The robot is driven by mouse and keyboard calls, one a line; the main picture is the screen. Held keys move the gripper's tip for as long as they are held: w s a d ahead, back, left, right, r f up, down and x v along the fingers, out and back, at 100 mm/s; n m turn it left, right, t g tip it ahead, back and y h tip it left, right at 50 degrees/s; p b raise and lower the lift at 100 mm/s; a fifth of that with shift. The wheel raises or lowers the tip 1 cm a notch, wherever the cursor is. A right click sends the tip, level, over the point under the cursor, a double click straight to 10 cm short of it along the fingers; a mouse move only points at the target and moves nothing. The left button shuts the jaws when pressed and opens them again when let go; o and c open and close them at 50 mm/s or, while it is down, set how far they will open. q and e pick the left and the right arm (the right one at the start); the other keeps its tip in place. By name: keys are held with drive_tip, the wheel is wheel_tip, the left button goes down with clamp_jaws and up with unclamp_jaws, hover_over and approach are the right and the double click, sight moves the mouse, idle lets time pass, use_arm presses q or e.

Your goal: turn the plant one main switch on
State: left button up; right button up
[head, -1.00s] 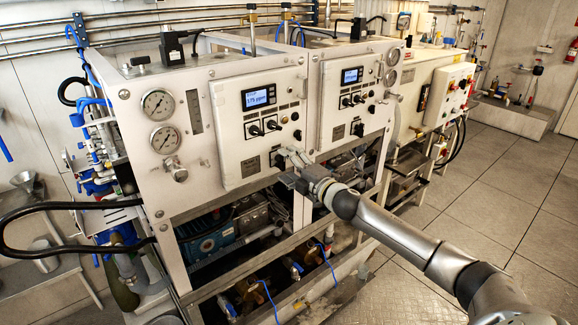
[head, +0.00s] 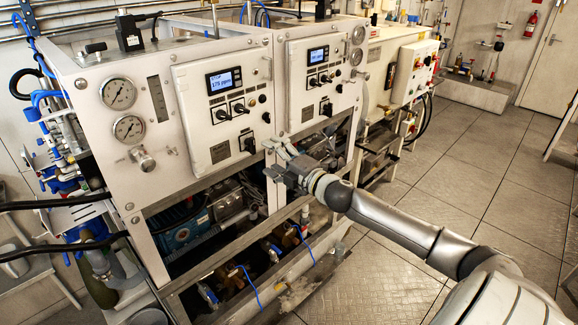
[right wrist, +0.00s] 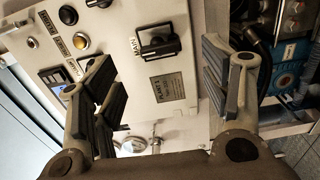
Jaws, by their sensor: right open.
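The left panel (head: 215,100) of the white cabinet has a display, two black knobs and a dark switch (head: 249,145) at its lower right, beside a small label plate (head: 220,152). The right wrist view shows a black switch with a raised handle (right wrist: 158,42), with a label plate (right wrist: 167,86) below it; its lettering is too small to read surely. My right gripper (head: 277,150) is open and empty, just right of the switch in the head view. In the wrist view its fingers (right wrist: 160,68) stand either side of the switch, apart from it. My left gripper is out of view.
A similar second panel (head: 318,85) is to the right, with its own display and knobs. Two gauges (head: 118,93) and a valve knob (head: 145,160) are left of the first panel. Pumps and hoses fill the open frame below. The floor (head: 450,150) at right is clear.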

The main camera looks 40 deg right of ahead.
drive_tip(key=shift+s+d, duration=0.2)
drive_tip(key=shift+s, duration=2.7)
drive_tip(key=shift+f, duration=0.1)
